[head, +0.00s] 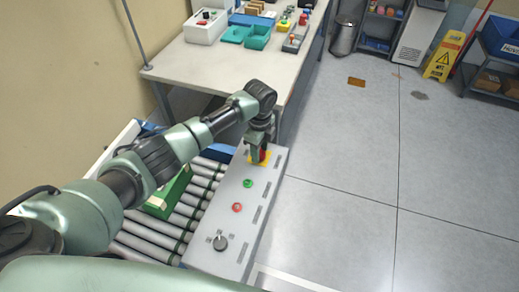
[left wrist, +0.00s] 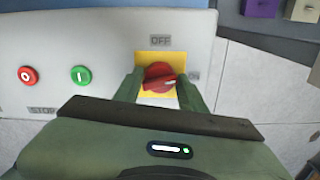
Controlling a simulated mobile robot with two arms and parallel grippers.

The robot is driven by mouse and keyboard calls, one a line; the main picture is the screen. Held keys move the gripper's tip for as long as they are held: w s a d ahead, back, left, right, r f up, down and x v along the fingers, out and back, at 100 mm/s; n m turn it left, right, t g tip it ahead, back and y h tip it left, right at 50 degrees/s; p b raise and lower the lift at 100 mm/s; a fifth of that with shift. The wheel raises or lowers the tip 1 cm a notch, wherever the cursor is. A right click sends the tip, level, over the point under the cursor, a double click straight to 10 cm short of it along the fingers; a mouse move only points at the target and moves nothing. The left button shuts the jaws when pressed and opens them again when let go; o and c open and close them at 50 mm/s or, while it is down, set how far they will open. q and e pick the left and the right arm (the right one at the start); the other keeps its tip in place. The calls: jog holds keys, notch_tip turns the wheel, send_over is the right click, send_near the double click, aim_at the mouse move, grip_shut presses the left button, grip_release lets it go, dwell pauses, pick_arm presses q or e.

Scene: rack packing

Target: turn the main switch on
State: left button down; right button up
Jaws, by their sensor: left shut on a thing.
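The main switch is a red rotary knob on a yellow plate at the far end of a grey control panel (head: 222,212). In the left wrist view the red knob (left wrist: 158,76) sits between my left gripper's fingers (left wrist: 157,90), on the yellow plate (left wrist: 142,60). The gripper is shut on the knob. A white mark on the knob points right, toward a partly hidden label; an "OFF" label (left wrist: 161,41) is above. In the head view my left gripper (head: 258,148) comes down over the knob and hides part of it. My right gripper is not in view.
The panel also has a green button (head: 247,183), a red button (head: 237,207) and a black selector knob (head: 220,243). A roller conveyor (head: 150,233) with a green box (head: 168,197) lies left of it. A table (head: 190,62) stands behind.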

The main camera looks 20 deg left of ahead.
pick_arm(q)
jog(key=shift+m, duration=1.2)
jog(key=c, duration=0.9)
grip_release()
notch_tip(320, 180, up, 8)
jog(key=shift+f+b, duration=0.1)
jog(key=shift+b, duration=0.8)
